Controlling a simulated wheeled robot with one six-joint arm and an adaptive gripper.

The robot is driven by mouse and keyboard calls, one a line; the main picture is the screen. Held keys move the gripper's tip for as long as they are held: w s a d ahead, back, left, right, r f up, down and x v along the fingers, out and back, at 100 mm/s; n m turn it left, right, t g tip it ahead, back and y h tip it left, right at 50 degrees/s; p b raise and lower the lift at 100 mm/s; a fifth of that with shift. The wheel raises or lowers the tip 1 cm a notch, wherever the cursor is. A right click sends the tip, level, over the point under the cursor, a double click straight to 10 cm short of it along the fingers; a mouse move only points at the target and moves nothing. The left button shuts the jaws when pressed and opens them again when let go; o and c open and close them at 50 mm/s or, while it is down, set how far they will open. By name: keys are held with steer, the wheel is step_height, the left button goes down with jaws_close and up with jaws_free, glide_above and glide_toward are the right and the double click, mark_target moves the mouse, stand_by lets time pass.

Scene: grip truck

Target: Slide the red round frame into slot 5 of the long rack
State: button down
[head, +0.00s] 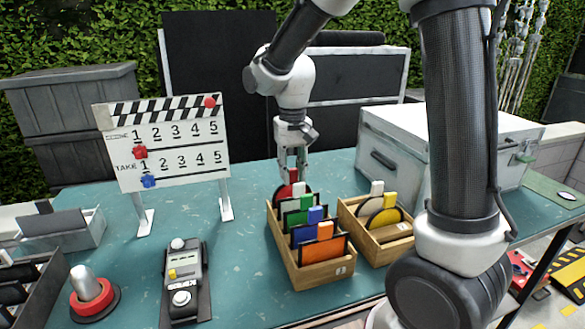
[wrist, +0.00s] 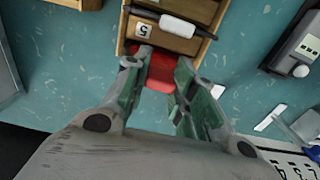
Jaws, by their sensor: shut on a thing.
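My gripper (head: 293,165) points down at the far end of the long rack (head: 318,278) and is shut on the red tab of the red round frame (head: 281,192). In the wrist view the fingers (wrist: 160,66) stand either side of the red piece (wrist: 158,72). It overlaps the end of the long rack (wrist: 126,42) beside the label 5 (wrist: 143,30). The frame is upright, partly hidden by the white tab (head: 299,189) in front of it. I cannot tell whether its lower edge is inside the slot or above it.
A shorter rack (head: 395,247) with white and yellow frames is close on the right. A clapperboard (head: 162,143) stands at left. A white case (head: 440,140) is behind right.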

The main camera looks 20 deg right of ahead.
steer(key=shift+f, duration=0.65)
steer(key=c, duration=1.1)
jaws_free()
step_height(320, 180, up, 12)
